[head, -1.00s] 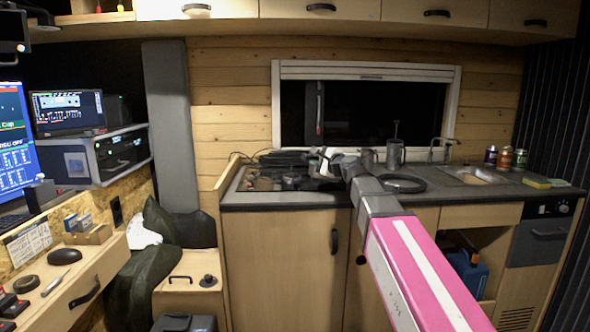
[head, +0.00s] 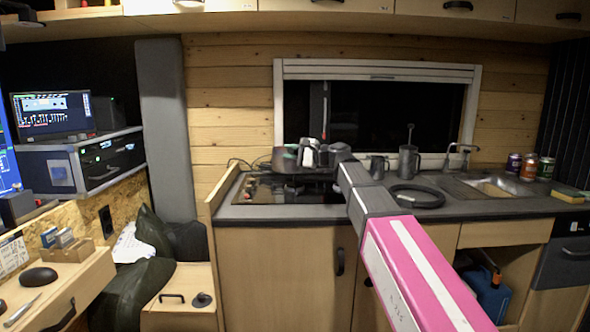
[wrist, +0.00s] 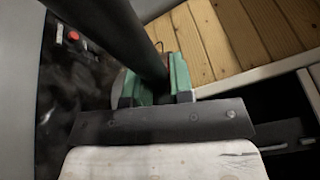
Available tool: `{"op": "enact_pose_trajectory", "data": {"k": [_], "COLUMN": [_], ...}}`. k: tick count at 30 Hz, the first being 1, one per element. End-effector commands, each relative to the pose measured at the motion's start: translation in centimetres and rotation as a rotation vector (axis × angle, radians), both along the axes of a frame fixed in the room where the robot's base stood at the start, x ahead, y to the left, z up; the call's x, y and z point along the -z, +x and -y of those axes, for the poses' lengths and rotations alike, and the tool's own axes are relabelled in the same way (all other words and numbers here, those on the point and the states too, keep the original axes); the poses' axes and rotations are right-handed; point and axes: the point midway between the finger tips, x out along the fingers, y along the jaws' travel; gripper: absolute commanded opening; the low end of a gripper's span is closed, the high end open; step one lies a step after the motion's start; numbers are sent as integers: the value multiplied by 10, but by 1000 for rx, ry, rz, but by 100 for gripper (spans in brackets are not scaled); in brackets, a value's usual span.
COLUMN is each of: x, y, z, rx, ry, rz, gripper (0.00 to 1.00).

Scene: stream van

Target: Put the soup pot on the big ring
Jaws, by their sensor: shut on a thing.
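The dark soup pot (head: 287,164) shows in the head view over the back of the black hob (head: 285,190). It appears lifted above the hob, though any small gap is hard to judge. My gripper (head: 311,153) is at the pot's right side. In the wrist view, its green-padded fingers (wrist: 157,82) are closed around a thick black bar (wrist: 140,40), which looks like the pot's handle. The big ring cannot be made out on the dark hob; the pot and my arm hide part of the hob.
A wooden side board (head: 224,195) edges the hob's left. To the right are a coiled black ring-shaped thing (head: 418,196), dark mugs (head: 408,162), a sink (head: 492,188) and cans (head: 528,167). The window (head: 375,115) and wood wall stand close behind.

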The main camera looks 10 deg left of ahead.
Motion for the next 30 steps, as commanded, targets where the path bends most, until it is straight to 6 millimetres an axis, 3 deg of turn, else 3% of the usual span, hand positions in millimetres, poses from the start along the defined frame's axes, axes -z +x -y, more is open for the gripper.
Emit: {"op": "enact_pose_trajectory", "data": {"k": [3, 9, 16, 24, 30], "x": [11, 22, 32, 62, 64], "y": [23, 39, 40, 40, 40], "z": [3, 7, 8, 8, 8], "rx": [2, 1, 1, 1, 2], "ry": [2, 2, 2, 2, 2], "rz": [0, 1, 0, 0, 0], "gripper": [0, 0, 0, 0, 0]}}
